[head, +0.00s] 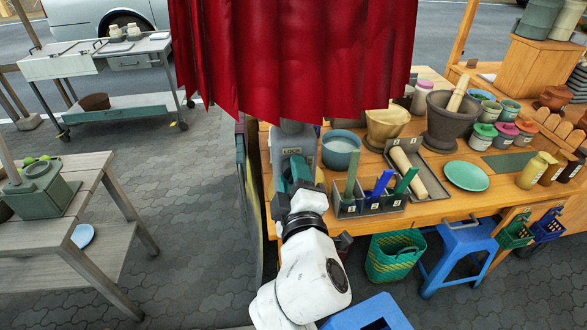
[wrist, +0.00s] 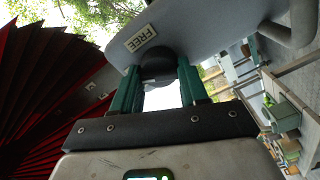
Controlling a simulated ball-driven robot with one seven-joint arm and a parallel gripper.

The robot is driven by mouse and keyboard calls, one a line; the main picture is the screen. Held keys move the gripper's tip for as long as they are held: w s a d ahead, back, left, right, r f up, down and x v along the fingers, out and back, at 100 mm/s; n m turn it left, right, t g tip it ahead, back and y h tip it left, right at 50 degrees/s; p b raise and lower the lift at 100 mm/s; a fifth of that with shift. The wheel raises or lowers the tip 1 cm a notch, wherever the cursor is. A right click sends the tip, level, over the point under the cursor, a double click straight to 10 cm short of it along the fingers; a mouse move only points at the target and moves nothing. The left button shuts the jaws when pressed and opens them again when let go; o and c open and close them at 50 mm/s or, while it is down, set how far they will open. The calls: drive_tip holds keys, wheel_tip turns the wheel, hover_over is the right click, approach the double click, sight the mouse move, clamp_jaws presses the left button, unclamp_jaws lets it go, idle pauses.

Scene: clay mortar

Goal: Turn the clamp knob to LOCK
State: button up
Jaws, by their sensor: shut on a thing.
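In the wrist view my gripper (wrist: 159,70) has its two green fingers on either side of a dark round clamp knob (wrist: 157,58) and is shut on it. The knob sits on a grey plate (wrist: 205,30) with a FREE label (wrist: 141,38) beside it. In the head view my gripper (head: 299,172) is at the grey clamp plate (head: 280,139) on the left end of the wooden bench. A LOCK label (head: 292,151) shows just above the fingers. The knob is hidden there by my gripper, and its pointing direction is unclear.
A red curtain (head: 295,55) hangs just above the clamp. A blue-grey bowl (head: 341,150) and a grey holder (head: 370,206) with coloured upright pieces stand close on the right. A green basket (head: 395,257) and blue stool (head: 460,245) are below.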

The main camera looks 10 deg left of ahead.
drive_tip(key=n+p, duration=0.2)
drive_tip(key=n, duration=0.2)
drive_tip(key=shift+f+n, duration=0.1)
drive_tip(key=shift+n, duration=0.3)
drive_tip(key=shift+a, duration=0.1)
idle(0.3)
drive_tip(key=o, duration=1)
drive_tip(key=shift+o, duration=0.2)
drive_tip(key=b+v, duration=0.1)
drive_tip(key=v, duration=1)
drive_tip(key=shift+w, duration=0.1)
